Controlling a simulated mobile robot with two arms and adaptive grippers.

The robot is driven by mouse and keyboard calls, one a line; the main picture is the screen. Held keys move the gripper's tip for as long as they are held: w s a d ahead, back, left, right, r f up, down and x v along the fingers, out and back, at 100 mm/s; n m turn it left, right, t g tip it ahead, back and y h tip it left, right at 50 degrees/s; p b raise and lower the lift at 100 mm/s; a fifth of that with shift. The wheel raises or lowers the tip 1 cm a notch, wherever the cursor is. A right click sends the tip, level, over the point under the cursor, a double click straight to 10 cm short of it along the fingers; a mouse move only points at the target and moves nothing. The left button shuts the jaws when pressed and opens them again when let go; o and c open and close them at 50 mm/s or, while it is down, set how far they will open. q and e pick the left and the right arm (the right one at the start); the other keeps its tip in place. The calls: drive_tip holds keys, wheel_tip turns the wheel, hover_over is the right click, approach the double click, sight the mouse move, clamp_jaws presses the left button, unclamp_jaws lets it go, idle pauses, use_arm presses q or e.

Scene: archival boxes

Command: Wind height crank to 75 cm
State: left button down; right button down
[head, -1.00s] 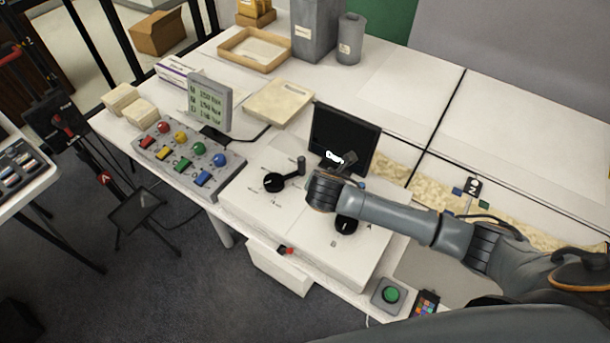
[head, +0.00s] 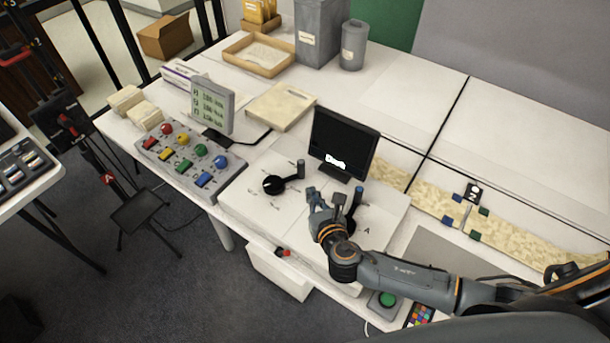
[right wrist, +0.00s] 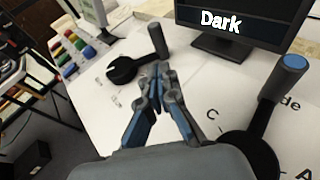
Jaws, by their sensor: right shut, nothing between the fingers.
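Two black crank arms sit on a white panel box (head: 238,205) on the table. The left crank (head: 273,184) has an upright grey handle; it also shows in the right wrist view (right wrist: 124,68). The right crank (right wrist: 258,140) has a blue-topped handle, which in the head view (head: 358,197) stands beside my gripper; its hub is hidden there. No height label is readable. My right gripper (head: 334,198) is over the panel between the cranks, its fingers shut and empty in the right wrist view (right wrist: 161,72), apart from both handles. My left gripper is out of view.
A small black monitor (head: 343,140), reading "Dark" in the wrist view, stands behind the panel. A button console (head: 190,158) and grey display (head: 212,105) stand left. A green button (head: 388,299) sits at the front right.

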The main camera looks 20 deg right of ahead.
sight(302, 170)
use_arm(q)
drive_tip(key=shift+s+r+p, duration=0.4)
drive_tip(key=shift+r+p, duration=0.05)
use_arm(e)
drive_tip(key=x, duration=0.4)
drive_tip(key=r+x, duration=0.1)
drive_tip(key=x, duration=0.2)
drive_tip(key=shift+w, duration=0.25)
use_arm(q)
drive_tip(key=shift+s, duration=0.1)
use_arm(e)
drive_tip(key=shift+d, duration=0.15)
